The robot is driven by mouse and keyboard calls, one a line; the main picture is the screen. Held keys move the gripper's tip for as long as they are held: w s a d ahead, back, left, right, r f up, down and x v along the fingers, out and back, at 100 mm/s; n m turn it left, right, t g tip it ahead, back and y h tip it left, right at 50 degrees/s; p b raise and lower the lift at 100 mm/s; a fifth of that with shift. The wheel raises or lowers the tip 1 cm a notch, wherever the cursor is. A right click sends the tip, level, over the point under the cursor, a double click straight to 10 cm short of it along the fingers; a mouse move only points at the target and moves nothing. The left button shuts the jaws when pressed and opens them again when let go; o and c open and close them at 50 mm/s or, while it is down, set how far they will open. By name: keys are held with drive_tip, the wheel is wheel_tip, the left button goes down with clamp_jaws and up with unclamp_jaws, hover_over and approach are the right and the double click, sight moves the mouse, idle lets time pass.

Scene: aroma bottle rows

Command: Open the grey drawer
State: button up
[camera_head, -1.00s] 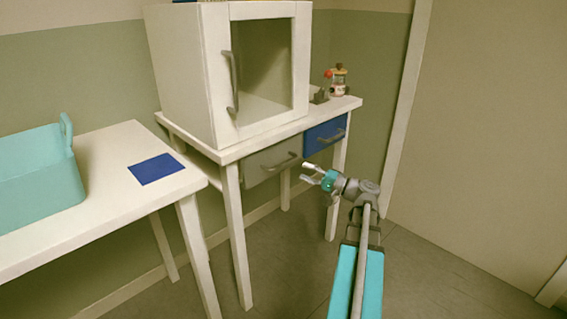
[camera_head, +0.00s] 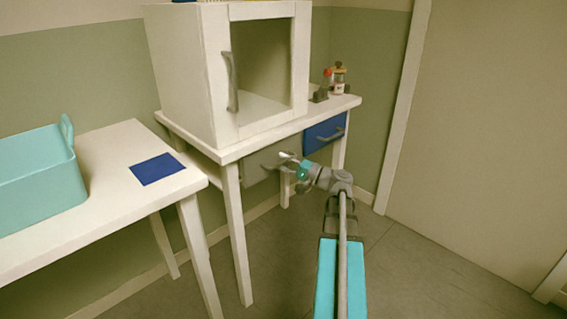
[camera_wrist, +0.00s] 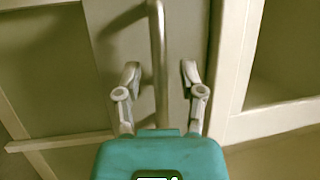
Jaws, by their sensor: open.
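The grey drawer (camera_head: 256,165) is under the white table's top, left of the blue drawer (camera_head: 320,136). It looks shut. My gripper (camera_head: 281,162) is open at the right part of the grey drawer's front and covers part of its handle. In the wrist view the drawer front (camera_wrist: 187,32) fills the middle, with the bar handle (camera_wrist: 158,50) running up the picture. My open fingers (camera_wrist: 160,76) stand on either side of the bar, apart from it in the picture. Depth between fingertips and bar is hard to tell.
A white cabinet (camera_head: 185,80) stands on the white table (camera_head: 225,152), with small bottles (camera_head: 339,78) at its right. A side table (camera_head: 105,185) at left carries a teal basket (camera_head: 40,180) and a blue mat (camera_head: 157,168). Floor is clear before the drawers.

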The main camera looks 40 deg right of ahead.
clamp_jaws()
